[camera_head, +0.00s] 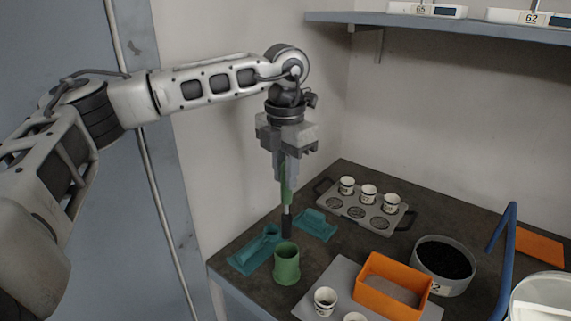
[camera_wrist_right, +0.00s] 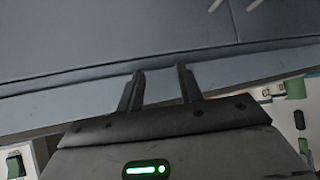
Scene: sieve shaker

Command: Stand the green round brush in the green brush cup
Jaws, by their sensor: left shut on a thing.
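My left gripper (camera_head: 285,178) points down and is shut on the green round brush (camera_head: 286,196). The brush hangs upright, green handle up, with its dark bristle end down. The green brush cup (camera_head: 286,268) stands on the table, open side up. In the picture the bristle end is just above the cup's rim and appears slightly behind it; I cannot tell the exact gap. My right gripper (camera_wrist_right: 160,72) shows in the right wrist view, its two fingers apart with nothing between them. It is not in the head view.
Teal holders (camera_head: 314,224) lie behind and left of the cup. A grey rack (camera_head: 372,219) with white cups stands at the back. An orange bin (camera_head: 392,290), a round sieve (camera_head: 444,263) with black grains and a blue handle (camera_head: 501,255) are to the right.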

